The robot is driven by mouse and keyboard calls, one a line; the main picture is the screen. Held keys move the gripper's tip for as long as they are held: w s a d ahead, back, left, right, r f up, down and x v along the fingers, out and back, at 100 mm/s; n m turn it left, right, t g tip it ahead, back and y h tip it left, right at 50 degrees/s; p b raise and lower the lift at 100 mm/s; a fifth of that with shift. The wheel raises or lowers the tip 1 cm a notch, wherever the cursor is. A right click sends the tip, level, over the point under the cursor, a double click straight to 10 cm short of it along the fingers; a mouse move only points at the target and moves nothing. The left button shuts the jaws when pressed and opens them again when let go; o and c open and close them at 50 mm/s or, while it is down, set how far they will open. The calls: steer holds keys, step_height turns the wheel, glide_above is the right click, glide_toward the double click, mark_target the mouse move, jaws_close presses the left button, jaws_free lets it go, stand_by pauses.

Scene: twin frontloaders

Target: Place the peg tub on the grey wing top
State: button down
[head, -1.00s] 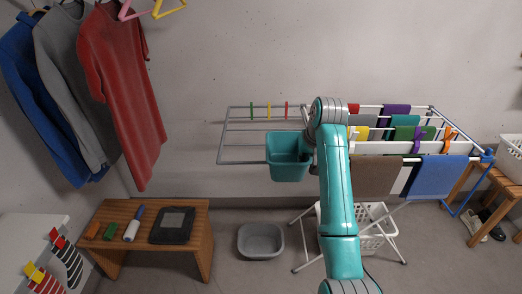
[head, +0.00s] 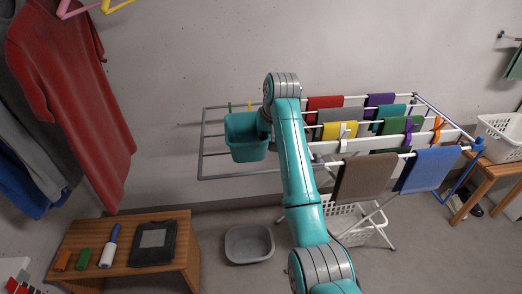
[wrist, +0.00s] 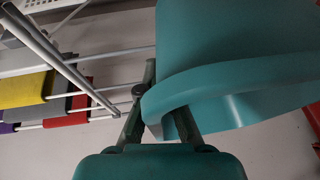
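The peg tub (head: 246,145) is a teal bucket, held roughly upright in front of the grey wing in the head view. My gripper (wrist: 160,100) is shut on its rim in the wrist view, with one finger on each side of the tub wall (wrist: 235,95). In the head view the gripper is mostly hidden behind my wrist and the tub. The grey wing top (head: 201,153) is the grey-framed left side of the drying rack. The tub overlaps its bars in the picture; I cannot tell whether it touches them. The tub's inside is hardly visible.
Clothes hang on the rack's white bars (head: 395,155) to the right. Green and yellow pegs (head: 249,104) sit on the wing's back bar. A grey basin (head: 249,244) lies on the floor. A wooden bench (head: 188,262) and hanging red shirt (head: 75,95) are at left.

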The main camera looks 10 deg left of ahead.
steer(key=shift+f, duration=2.4)
steer(key=c, duration=1.3)
jaws_free()
steer(key=v, duration=1.2)
steer(key=shift+d, duration=0.15)
